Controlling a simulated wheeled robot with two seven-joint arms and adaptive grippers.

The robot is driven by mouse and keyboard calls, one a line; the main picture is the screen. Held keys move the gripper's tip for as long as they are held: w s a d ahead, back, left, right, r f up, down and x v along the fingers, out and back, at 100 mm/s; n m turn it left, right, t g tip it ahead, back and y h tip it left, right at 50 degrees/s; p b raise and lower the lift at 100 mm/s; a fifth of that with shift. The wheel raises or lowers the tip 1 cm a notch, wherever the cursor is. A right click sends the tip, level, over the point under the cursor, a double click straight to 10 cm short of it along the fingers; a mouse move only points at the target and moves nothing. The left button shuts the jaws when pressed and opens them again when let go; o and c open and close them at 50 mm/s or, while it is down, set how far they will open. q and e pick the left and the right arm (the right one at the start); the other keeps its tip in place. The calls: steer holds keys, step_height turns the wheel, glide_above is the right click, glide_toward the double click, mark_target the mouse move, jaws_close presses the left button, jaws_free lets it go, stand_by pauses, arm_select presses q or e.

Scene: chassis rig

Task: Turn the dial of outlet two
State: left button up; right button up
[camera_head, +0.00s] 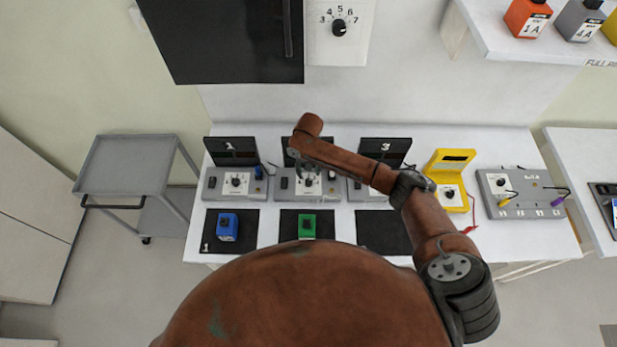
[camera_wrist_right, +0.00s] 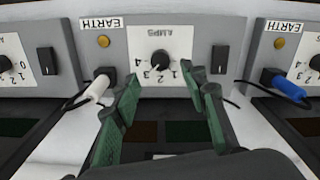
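Outlet two is the middle grey unit (camera_head: 325,190) on the table, between units marked 1 and 3; my right arm hides its upright number panel. Its black round dial (camera_wrist_right: 160,58) sits on a white AMPS plate with numbers around it, centred in the right wrist view. My right gripper (camera_head: 308,172) is over this unit in the head view. In the wrist view its two green-padded fingers (camera_wrist_right: 163,82) are spread apart with nothing between them, one on each side below the dial. I see no contact with the dial. My left gripper is not in view.
Unit one (camera_head: 212,184) and its blue plug (camera_wrist_right: 287,86) are beside outlet two; a white plug (camera_wrist_right: 98,86) is on the other side. Blue (camera_head: 228,226) and green (camera_head: 307,226) blocks lie on black mats in front. A yellow case (camera_head: 448,170) stands right.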

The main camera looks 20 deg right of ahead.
step_height(320, 180, up, 6)
steer(key=shift+f, duration=0.25)
stand_by(0.5)
